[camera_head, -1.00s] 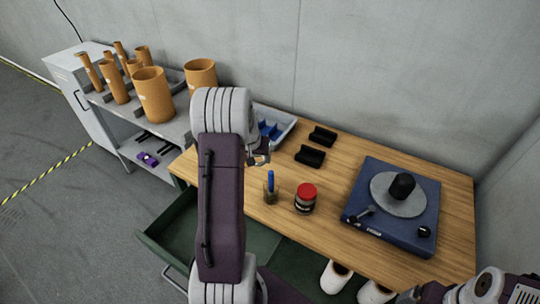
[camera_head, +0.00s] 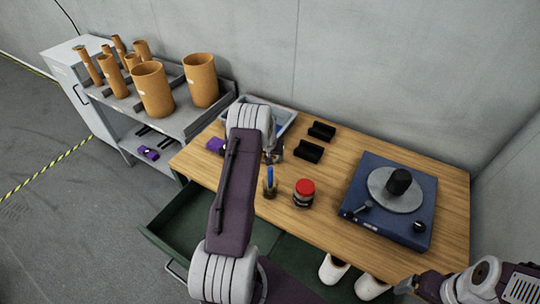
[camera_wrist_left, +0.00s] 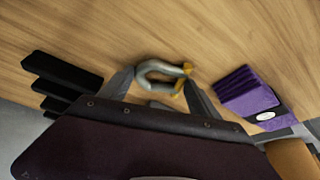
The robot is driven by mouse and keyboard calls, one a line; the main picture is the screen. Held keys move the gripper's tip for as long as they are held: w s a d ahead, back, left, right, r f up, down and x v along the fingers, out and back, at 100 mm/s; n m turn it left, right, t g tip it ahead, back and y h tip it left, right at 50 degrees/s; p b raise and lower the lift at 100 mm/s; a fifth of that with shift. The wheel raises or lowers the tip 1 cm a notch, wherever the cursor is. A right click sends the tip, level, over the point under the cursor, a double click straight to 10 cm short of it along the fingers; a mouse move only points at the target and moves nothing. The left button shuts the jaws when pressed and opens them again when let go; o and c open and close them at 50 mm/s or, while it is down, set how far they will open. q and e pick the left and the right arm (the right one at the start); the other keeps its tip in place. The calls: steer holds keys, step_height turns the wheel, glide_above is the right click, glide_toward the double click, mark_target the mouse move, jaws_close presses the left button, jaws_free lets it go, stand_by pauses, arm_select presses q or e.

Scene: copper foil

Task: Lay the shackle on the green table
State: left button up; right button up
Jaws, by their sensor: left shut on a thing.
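In the left wrist view a grey bow-shaped shackle (camera_wrist_left: 158,72) with yellow pin ends lies between the two fingers of my left gripper (camera_wrist_left: 158,84), which is shut on it. Wood grain shows behind it; I cannot tell how high it is held. In the head view my left gripper (camera_head: 273,155) is over the wooden tabletop, partly hidden by my arm, and the shackle is hard to make out there. My right gripper (camera_head: 406,287) is at the bottom right edge, too small to read.
A cup with a blue marker (camera_head: 270,184), a red-lidded jar (camera_head: 304,193), black blocks (camera_head: 308,151), a purple box (camera_head: 216,145), a blue-and-white tray (camera_head: 284,119) and a blue turntable device (camera_head: 390,200) stand on the table. A grey shelf with orange tubes (camera_head: 153,90) is at left.

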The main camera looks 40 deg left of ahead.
arm_select(q)
steer(key=shift+s+f, duration=0.1)
steer(key=o, duration=1.6)
steer(key=shift+o, duration=0.2)
steer(key=shift+r, duration=0.45)
steer(key=v, duration=1.1)
steer(key=shift+s+d+r+b, duration=0.15)
steer(key=shift+s+r+b, duration=0.05)
steer(key=shift+b, duration=0.2)
